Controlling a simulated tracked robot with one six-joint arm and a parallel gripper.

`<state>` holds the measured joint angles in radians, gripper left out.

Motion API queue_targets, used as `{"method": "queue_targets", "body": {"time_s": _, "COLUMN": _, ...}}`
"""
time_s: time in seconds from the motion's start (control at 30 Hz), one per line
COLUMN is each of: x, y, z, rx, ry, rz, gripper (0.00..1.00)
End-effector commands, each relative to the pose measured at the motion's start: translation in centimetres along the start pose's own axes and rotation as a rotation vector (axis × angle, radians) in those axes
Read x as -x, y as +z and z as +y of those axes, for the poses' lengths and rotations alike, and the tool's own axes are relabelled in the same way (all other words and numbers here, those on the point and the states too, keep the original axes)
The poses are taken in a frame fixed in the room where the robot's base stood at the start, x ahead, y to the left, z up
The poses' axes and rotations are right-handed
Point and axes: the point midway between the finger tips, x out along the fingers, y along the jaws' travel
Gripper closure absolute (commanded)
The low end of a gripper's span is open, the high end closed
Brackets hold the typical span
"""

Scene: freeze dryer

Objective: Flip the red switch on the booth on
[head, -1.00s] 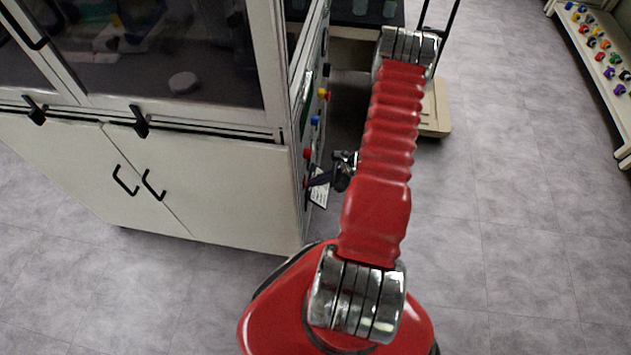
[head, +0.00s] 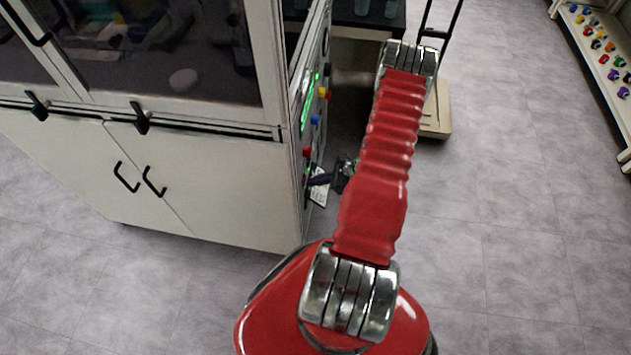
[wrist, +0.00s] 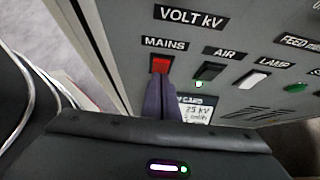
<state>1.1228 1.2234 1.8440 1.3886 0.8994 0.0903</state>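The red switch (wrist: 160,63) sits under the MAINS label on the grey panel of the booth (head: 215,180). In the wrist view it looks bright red. The purple fingers of my gripper (wrist: 163,82) are together, with their tips at the lower edge of the switch; I cannot tell whether they touch it. They hold nothing. In the head view my gripper (head: 315,180) reaches the booth's right side, low on the panel, and the switch is hard to make out there.
A small green light (wrist: 198,85) glows below. Coloured knobs (head: 322,92) stick out of the panel. A shelf of coloured parts (head: 605,55) stands far right.

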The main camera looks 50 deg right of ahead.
Motion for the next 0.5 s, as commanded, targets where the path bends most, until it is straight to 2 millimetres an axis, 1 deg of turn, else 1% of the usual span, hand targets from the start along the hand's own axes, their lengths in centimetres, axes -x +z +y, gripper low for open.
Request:
{"method": "queue_targets", "body": {"time_s": 0.03, "x": -0.5, "y": 0.7, "z": 0.6, "rx": 0.0, "ry": 0.016, "rz": -0.014, "gripper": 1.0}}
{"method": "queue_targets", "body": {"time_s": 0.5, "x": 0.5, "y": 1.8, "z": 0.5, "rx": 0.003, "ry": 0.014, "rz": -0.013, "gripper": 1.0}}
